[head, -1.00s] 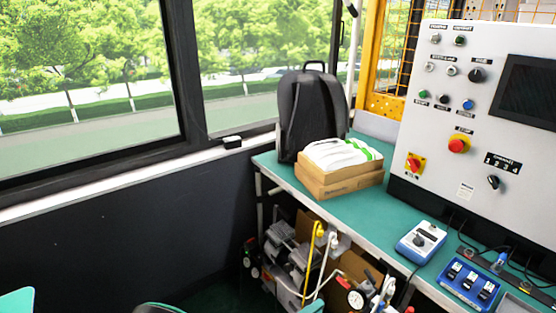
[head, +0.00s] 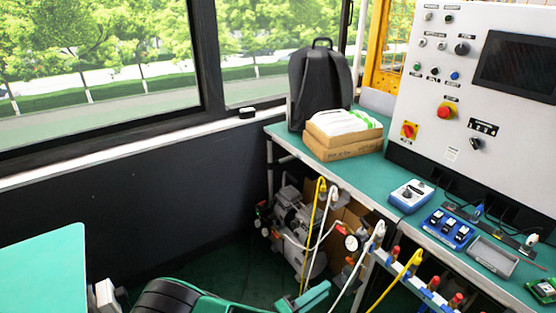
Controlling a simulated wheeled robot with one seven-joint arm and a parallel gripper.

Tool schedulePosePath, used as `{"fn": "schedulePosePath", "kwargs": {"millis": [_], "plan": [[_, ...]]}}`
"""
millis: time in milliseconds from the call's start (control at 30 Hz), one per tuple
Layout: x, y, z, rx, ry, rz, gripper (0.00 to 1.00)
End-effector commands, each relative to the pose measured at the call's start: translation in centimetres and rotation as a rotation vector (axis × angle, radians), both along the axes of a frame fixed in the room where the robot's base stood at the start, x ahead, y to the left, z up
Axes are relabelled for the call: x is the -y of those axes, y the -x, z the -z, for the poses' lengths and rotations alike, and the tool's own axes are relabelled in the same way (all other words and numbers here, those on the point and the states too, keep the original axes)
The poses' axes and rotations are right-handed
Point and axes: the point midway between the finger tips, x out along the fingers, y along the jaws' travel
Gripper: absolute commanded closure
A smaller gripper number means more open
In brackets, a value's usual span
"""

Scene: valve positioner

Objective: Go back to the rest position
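My gripper is not in view in the head view, so its opening and contents do not show. A blue and white device with a dial (head: 411,196) lies on the green workbench (head: 378,176). A blue tray with several dark modules (head: 448,228) lies in front of it. The light grey control panel (head: 452,107) stands upright on the bench, with buttons, knobs and a red and yellow emergency stop (head: 446,112).
A black backpack (head: 318,80) and a cardboard box of white cloths (head: 343,143) stand at the bench's far end. A compressor (head: 298,228) and hoses sit below. A teal surface (head: 45,268) is at lower left. Dark green floor (head: 205,262) shows between.

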Motion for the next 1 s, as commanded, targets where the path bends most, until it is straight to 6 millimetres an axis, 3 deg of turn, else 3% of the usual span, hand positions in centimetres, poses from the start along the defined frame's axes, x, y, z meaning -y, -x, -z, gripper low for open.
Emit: {"fn": "schedulePosePath", "kwargs": {"millis": [567,1000], "plan": [[5.2,-2.4,-4.6,-0.093,-0.168,0.275,0.73],[13.6,-3.0,-12.0,-0.211,-0.484,0.626,0.73]]}}
